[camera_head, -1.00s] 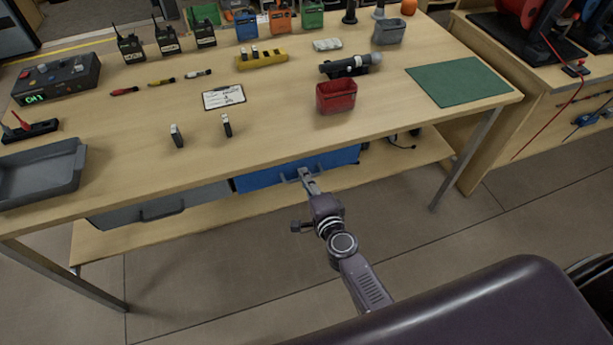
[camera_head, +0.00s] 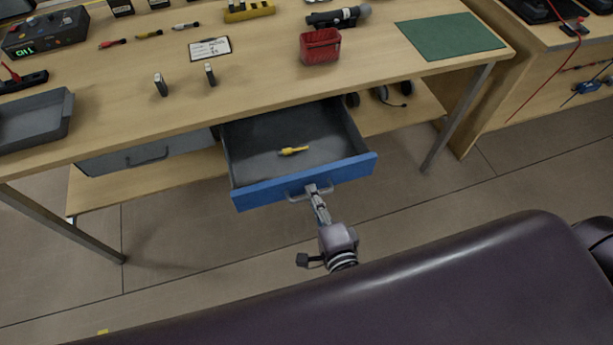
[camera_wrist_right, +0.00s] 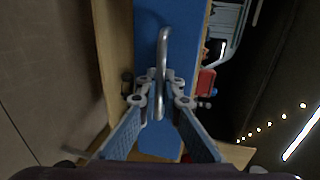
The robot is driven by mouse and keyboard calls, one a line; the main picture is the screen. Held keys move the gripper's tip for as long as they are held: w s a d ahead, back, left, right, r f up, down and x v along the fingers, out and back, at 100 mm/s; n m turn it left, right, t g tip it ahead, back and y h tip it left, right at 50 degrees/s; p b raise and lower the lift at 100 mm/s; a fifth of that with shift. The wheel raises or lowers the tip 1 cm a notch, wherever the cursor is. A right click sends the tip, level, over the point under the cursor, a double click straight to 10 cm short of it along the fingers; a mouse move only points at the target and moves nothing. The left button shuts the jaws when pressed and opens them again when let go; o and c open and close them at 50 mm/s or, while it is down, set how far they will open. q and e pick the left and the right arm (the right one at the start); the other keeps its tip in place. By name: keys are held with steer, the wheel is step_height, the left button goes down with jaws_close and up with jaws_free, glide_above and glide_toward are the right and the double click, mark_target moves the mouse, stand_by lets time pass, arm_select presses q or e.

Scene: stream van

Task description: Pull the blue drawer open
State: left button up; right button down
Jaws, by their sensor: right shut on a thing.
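The blue drawer (camera_head: 340,178) is pulled well out from under the wooden table. Its dark inside shows, with a small yellow item (camera_head: 293,151) lying in it. My right gripper (camera_head: 314,190) is at the drawer front, shut on the drawer's metal handle (camera_head: 297,197). In the right wrist view, the two fingers (camera_wrist_right: 160,92) sit on either side of the handle (camera_wrist_right: 163,50), with the blue front (camera_wrist_right: 185,30) behind it. My left gripper is not in view.
A closed grey drawer (camera_head: 150,154) is to the left under the table (camera_head: 270,80). Headphones (camera_head: 390,95) lie on the lower shelf to the right. The table's right leg (camera_head: 455,120) stands right of the open drawer.

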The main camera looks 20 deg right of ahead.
steer(key=shift+f+v, duration=0.15)
steer(key=shift+v, duration=0.65)
steer(key=shift+f+v, duration=0.15)
steer(key=shift+v, duration=0.6)
steer(key=c, duration=2.4)
jaws_free()
steer(key=v, duration=1.2)
steer(key=shift+f, duration=0.1)
